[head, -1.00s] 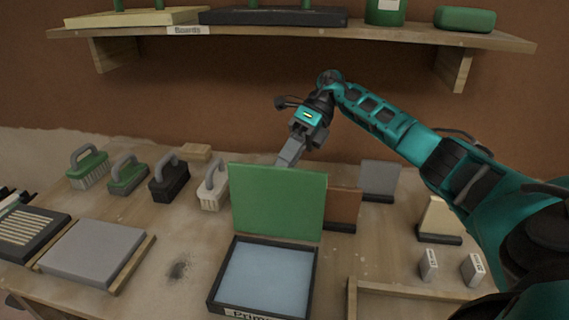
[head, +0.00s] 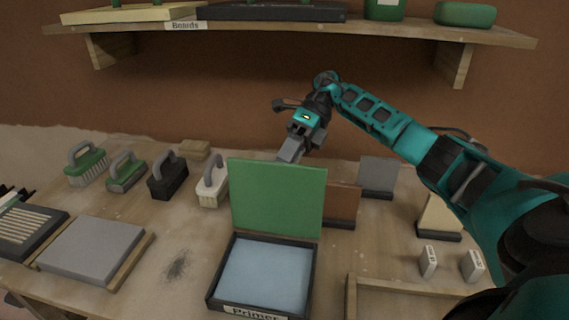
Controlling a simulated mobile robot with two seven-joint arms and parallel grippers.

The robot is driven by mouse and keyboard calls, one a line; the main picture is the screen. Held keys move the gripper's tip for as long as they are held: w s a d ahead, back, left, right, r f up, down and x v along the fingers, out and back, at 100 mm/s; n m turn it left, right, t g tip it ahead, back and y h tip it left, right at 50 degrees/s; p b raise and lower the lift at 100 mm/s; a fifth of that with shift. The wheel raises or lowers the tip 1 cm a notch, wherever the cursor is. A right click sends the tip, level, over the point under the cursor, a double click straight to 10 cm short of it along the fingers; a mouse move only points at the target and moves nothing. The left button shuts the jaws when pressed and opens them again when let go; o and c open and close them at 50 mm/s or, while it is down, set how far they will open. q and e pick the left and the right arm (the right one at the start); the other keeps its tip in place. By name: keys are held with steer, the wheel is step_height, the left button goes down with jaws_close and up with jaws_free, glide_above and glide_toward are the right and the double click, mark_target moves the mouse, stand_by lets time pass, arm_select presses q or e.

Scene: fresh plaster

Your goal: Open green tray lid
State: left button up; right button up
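The green lid (head: 277,198) stands upright at the back edge of the tray (head: 213,283), a dark-rimmed box labelled "Primer". The tray is open and shows a pale blue surface inside. My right gripper (head: 290,155) is just behind and above the lid's top edge. Its fingertips are close to the lid, and I cannot tell if they touch it. The fingers look closed together, with nothing visible between them. My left gripper is not in view.
Several brushes, including a white-bristled one (head: 212,182), stand left of the lid. A brown block (head: 342,205) and a grey block (head: 378,176) stand to its right. A grey board (head: 92,248) lies at left. A shelf (head: 300,30) spans the wall above.

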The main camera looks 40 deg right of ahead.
steer(key=p+v, duration=0.1)
steer(key=v, duration=0.6)
steer(key=shift+r, duration=0.15)
steer(key=shift+d, duration=0.15)
